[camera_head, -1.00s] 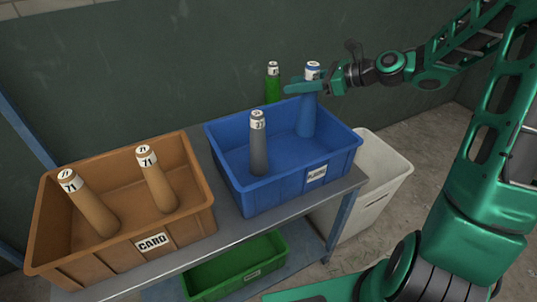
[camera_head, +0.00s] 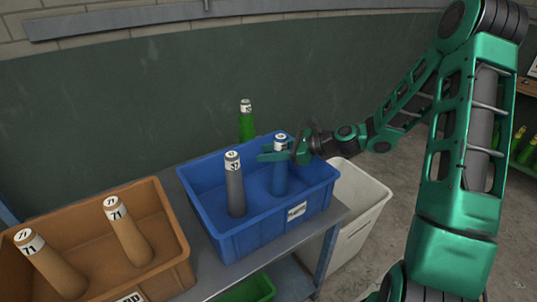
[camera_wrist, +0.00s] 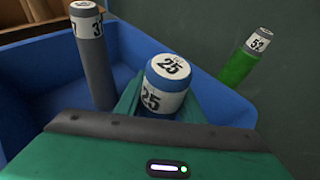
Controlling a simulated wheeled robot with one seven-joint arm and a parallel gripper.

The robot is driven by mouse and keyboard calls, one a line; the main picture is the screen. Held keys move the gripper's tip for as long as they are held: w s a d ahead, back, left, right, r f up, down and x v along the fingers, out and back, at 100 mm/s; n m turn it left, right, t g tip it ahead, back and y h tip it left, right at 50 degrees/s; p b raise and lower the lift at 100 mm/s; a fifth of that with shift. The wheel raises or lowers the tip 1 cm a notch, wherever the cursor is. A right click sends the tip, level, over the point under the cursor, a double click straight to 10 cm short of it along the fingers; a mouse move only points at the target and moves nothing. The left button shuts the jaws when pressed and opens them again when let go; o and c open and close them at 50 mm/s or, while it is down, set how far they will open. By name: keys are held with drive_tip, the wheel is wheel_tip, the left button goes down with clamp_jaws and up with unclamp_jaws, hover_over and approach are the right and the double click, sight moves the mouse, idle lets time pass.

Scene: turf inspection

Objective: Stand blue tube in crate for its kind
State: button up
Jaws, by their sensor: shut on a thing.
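The blue tube (camera_head: 279,178) has a white label reading 25 on its top, which shows large in the wrist view (camera_wrist: 167,85). My gripper (camera_head: 278,153) is shut on it just below the label. The tube is upright inside the blue crate (camera_head: 240,245), toward its right side. Whether its base touches the crate floor is hidden. A grey tube (camera_head: 235,190) stands in the same crate to the left; it also shows in the wrist view (camera_wrist: 95,65). The crate's front label (camera_head: 297,211) is too small to read clearly now.
A brown crate (camera_head: 180,235) with two brown tubes (camera_head: 128,235) stands at the left on the grey shelf. A green tube (camera_head: 246,122) stands behind the blue crate. A white bin (camera_head: 362,205) is at the right, and a green crate (camera_head: 250,290) is below.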

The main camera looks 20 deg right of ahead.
drive_tip(key=shift+f, duration=0.15)
drive_tip(key=o, duration=1.1)
drive_tip(key=shift+c, duration=0.2)
drive_tip(key=shift+s+d, duration=0.1)
drive_tip(key=v, duration=1.1)
drive_tip(key=shift+s+d+r, duration=0.2)
drive_tip(key=shift+s+d, duration=0.05)
